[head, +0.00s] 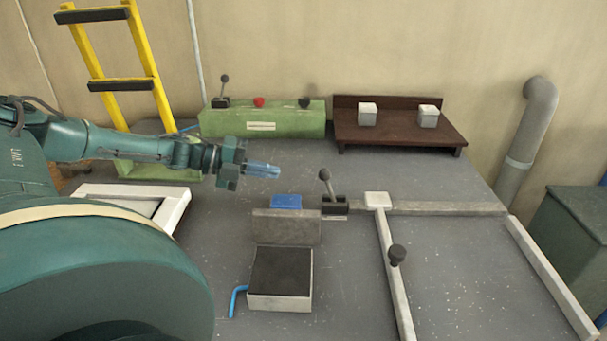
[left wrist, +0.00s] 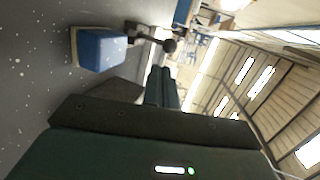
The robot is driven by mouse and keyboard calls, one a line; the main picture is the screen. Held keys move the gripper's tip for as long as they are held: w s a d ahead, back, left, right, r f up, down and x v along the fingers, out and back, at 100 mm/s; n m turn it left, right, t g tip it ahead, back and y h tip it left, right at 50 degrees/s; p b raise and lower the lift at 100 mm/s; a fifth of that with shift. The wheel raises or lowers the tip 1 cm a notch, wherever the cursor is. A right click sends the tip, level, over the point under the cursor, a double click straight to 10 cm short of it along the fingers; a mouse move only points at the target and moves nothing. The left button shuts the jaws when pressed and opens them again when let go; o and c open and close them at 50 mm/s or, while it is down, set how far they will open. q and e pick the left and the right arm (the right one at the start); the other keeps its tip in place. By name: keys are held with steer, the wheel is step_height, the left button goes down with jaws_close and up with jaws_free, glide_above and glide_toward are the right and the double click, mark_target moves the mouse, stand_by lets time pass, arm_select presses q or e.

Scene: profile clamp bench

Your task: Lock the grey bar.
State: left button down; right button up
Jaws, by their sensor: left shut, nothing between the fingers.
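A grey bar (head: 448,208) lies along the bench, running right from a dark lever clamp. The clamp has a black base (head: 334,207) and a lever with a dark ball knob (head: 325,175), tilted slightly left. A second pale bar (head: 390,287) runs toward the front, with a white block (head: 378,199) at its far end and a black knob (head: 397,254) on it.
A black-topped box (head: 281,272) with a grey upright plate (head: 286,227) and blue block (head: 286,201) stands at front centre. A green box (head: 262,121) with knobs and a brown stand (head: 402,126) with two pale blocks are at the back. A pale frame (head: 170,212) lies left.

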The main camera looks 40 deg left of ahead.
arm_select(q)
glide_toward(328, 188)
steer(key=shift+w+d+r, duration=0.3)
steer(key=shift+w, duration=0.2)
steer(key=shift+w+d+r, duration=0.25)
steer(key=shift+w, duration=0.3)
steer(key=shift+p+x, duration=0.4)
steer(key=shift+x, duration=0.4)
steer(key=shift+r, duration=0.2)
